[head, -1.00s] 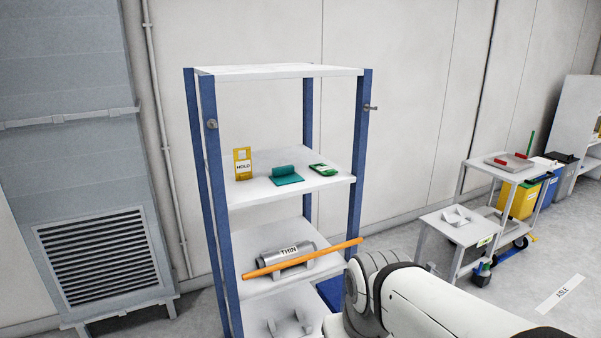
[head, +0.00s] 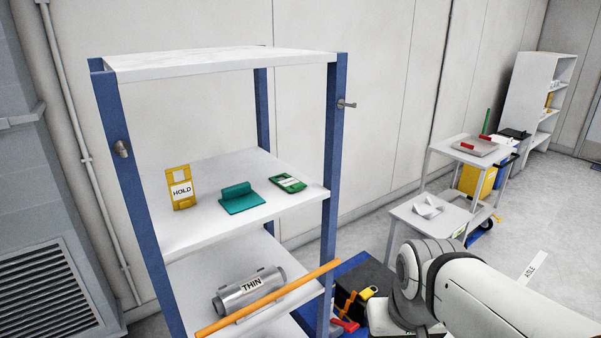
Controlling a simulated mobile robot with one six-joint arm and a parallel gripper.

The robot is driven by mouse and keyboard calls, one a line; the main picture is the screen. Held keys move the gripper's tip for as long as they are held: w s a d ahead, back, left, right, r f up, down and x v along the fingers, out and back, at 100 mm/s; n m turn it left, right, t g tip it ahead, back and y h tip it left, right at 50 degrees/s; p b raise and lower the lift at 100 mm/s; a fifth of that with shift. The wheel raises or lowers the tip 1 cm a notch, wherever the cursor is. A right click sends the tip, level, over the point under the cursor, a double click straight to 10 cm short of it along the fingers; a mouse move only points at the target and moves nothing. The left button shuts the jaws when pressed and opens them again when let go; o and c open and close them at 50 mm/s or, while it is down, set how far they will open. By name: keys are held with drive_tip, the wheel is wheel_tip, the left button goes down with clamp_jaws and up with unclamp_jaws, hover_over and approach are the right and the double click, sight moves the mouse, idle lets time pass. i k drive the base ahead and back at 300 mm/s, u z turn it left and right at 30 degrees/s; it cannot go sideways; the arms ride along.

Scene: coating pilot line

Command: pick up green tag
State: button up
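A green tag (head: 288,183) with a white label lies flat on the middle shelf (head: 180,232) of a blue-posted rack, near its right side. A teal block with a raised back (head: 240,199) sits just left of it. A yellow HOLD tag (head: 181,188) stands upright further left. My arm shows at the lower right, in front of and to the right of the rack. My gripper is outside the picture.
An orange bar (head: 268,298) crosses the front of the lower shelf, before a grey THIN roll (head: 248,289). Blue posts (head: 335,150) bound the shelf, and a top shelf (head: 215,62) covers it. A dark box (head: 363,285) sits right of the rack. A cart (head: 435,215) stands beyond.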

sight(290, 184)
drive_tip(key=u, duration=0.1)
drive_tip(key=i, duration=0.85)
drive_tip(key=u, duration=0.5)
